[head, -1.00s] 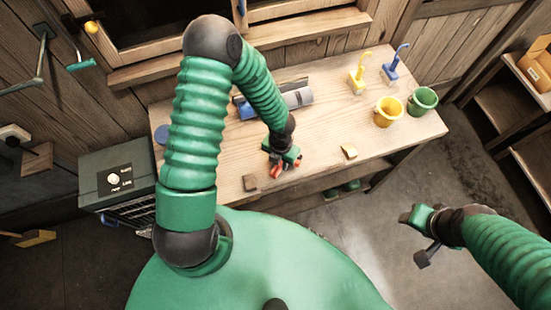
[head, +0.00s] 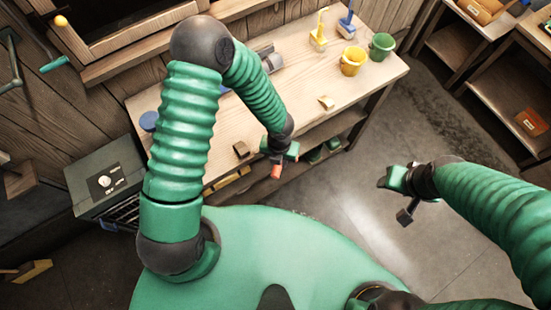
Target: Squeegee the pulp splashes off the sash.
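The wooden sash (head: 130,38) is at the upper left in the head view, cut off by the top edge. I cannot make out pulp splashes on the part that shows. Two upright tools, one yellow (head: 320,32) and one blue (head: 347,22), stand at the back right of the bench; I cannot tell whether either is a squeegee. My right gripper (head: 389,178) is over the floor, right of the bench. Neither gripper's opening is clear.
The wooden bench (head: 300,90) bears a yellow bucket (head: 352,62), a green bucket (head: 381,46) and small wooden blocks. A grey-green box (head: 105,180) stands at its left. Shelves (head: 500,75) are at the right. The floor (head: 350,200) between is clear.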

